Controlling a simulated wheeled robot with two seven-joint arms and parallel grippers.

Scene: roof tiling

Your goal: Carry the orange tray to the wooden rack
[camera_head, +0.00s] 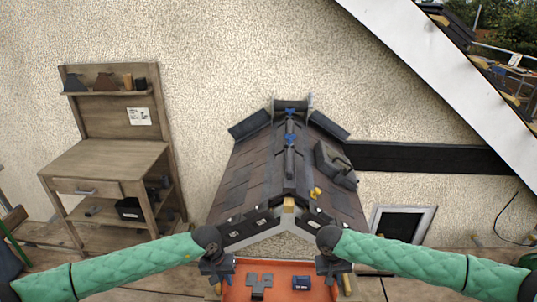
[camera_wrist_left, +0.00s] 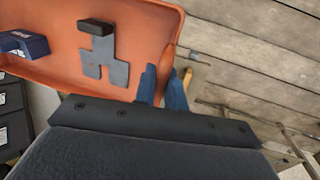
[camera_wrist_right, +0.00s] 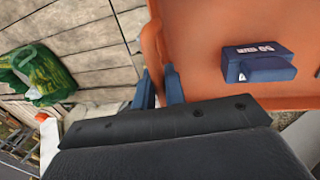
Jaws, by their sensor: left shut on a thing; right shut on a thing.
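The orange tray (camera_head: 268,271) is at the bottom of the head view, in front of the small tiled roof. A grey bracket-like piece (camera_head: 259,285) and a blue block with white lettering (camera_head: 301,283) lie in it. My left gripper (camera_head: 220,280) is shut on the tray's left edge; its blue fingers also show at the rim in the left wrist view (camera_wrist_left: 163,88). My right gripper (camera_head: 338,279) is shut on the tray's right edge, and its fingers show in the right wrist view (camera_wrist_right: 158,88). The wooden rack (camera_head: 105,160) stands at the left against the wall. The tray's near edge is cut off.
The tiled roof model (camera_head: 255,170) stands directly beyond the tray. The rack has a wide bare top (camera_head: 105,160), a drawer and lower shelves holding dark things. A green bag (camera_wrist_right: 38,75) lies on the wooden floor in the right wrist view.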

